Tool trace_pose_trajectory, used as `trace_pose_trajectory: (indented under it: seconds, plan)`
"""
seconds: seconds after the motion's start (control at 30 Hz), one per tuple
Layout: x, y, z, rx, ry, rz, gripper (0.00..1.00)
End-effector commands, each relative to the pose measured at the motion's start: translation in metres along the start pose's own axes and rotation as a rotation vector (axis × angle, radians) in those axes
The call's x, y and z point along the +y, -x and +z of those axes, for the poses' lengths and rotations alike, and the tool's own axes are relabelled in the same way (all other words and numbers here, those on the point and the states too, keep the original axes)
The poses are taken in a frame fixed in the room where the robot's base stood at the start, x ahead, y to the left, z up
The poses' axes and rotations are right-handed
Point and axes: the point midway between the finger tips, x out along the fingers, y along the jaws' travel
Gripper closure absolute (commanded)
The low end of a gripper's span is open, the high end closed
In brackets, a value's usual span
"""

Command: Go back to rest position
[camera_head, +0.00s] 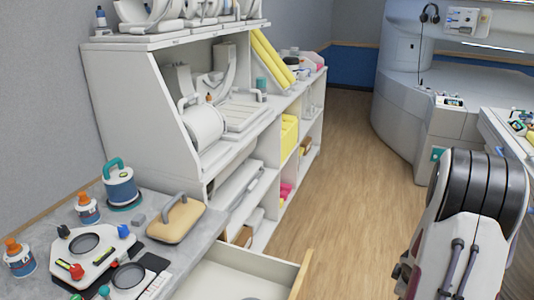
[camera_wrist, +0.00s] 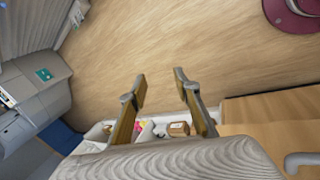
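My gripper (camera_wrist: 160,77) shows in the wrist view with its two fingers apart and nothing between the tips. Wooden floor lies behind the fingertips. A part of my arm rises at the right of the head view. I cannot make out the gripper's fingers in the head view. The task names no object to handle.
A grey counter (camera_head: 45,225) at front left holds several bottles, a teal-handled canister (camera_head: 121,188) and a tan handled pad (camera_head: 175,220). An open drawer (camera_head: 303,275) juts out below. White shelving (camera_head: 120,95) lines the wall; the magnet (camera_head: 400,95) stands back right. Floor (camera_head: 335,180) between is clear.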

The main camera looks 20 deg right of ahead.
Motion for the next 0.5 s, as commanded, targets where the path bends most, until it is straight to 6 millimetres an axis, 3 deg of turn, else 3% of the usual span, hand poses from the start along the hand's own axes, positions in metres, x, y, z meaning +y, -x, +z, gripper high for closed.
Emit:
trace_pose_trajectory:
  seconds: [0.23,0.5]
  plan:
    - [-0.009,0.057,-0.005,-0.095,-0.198,0.005,0.68]
    - [-0.035,0.117,-0.016,-0.158,-0.390,-0.011,0.68]
